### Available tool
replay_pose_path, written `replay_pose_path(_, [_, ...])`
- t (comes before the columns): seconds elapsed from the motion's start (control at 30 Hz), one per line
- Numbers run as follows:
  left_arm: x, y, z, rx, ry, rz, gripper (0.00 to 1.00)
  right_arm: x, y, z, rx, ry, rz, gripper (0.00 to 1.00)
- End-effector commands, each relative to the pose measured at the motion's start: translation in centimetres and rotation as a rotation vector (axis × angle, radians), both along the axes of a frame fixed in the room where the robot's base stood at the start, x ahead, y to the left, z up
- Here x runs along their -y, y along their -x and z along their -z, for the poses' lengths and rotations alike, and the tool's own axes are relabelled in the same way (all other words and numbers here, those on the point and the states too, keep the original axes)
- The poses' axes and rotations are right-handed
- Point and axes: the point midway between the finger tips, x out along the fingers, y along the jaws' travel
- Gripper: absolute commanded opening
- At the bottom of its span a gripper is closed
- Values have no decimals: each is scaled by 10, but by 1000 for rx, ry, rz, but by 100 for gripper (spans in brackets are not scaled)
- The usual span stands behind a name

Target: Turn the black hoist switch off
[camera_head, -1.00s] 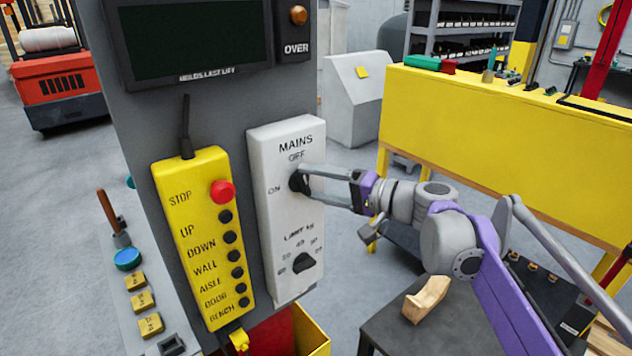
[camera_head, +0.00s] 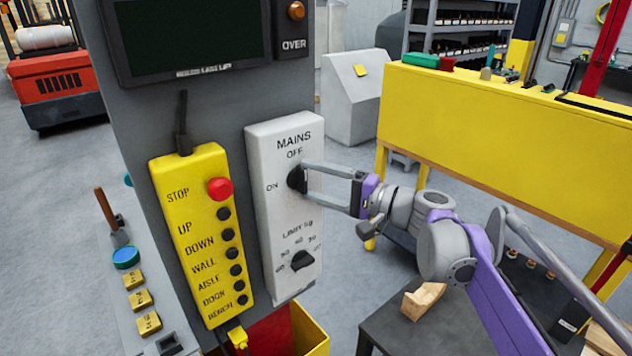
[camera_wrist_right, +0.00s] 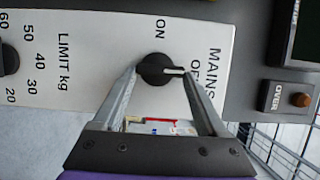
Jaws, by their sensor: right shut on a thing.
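The black hoist switch (camera_head: 296,178) is a round knob on the white panel (camera_head: 284,222), below the word OFF and right of ON. In the right wrist view the knob (camera_wrist_right: 158,69) shows a white pointer line on the side toward the OFF lettering. My right gripper (camera_head: 306,179) comes in from the right with its fingers at the knob. The right wrist view shows its two fingers (camera_wrist_right: 160,74) on either side of the knob, shut on it. My left gripper is not in view.
A second black knob (camera_head: 302,261), marked LIMIT kg, sits lower on the white panel. A yellow pendant (camera_head: 199,255) with a red stop button (camera_head: 219,189) and several black buttons hangs just left. A dark screen (camera_head: 190,35) is above. A grey table (camera_head: 440,335) stands below my right arm.

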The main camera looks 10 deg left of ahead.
Motion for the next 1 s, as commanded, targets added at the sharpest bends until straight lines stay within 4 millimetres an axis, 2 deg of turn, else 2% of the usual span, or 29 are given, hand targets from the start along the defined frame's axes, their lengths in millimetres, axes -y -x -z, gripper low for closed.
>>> replay_pose_path(0.03, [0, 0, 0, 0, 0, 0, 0, 0, 0, -1, 0, -2, 1, 19])
replay_pose_path(0.07, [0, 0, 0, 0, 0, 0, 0, 0, 0, -1, 0, -2, 1, 80])
replay_pose_path(0.17, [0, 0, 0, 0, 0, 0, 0, 0, 0, -1, -1, -1, 0, 98])
replay_pose_path(0.43, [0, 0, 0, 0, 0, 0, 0, 1, 0, 0, 0, 0, 0, 100])
replay_pose_path(0.53, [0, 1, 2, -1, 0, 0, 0, 9, 2, 0, 0, 0, 2, 100])
replay_pose_path(1.0, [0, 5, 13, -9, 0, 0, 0, 91, 24, 1, 0, 0, 4, 100])
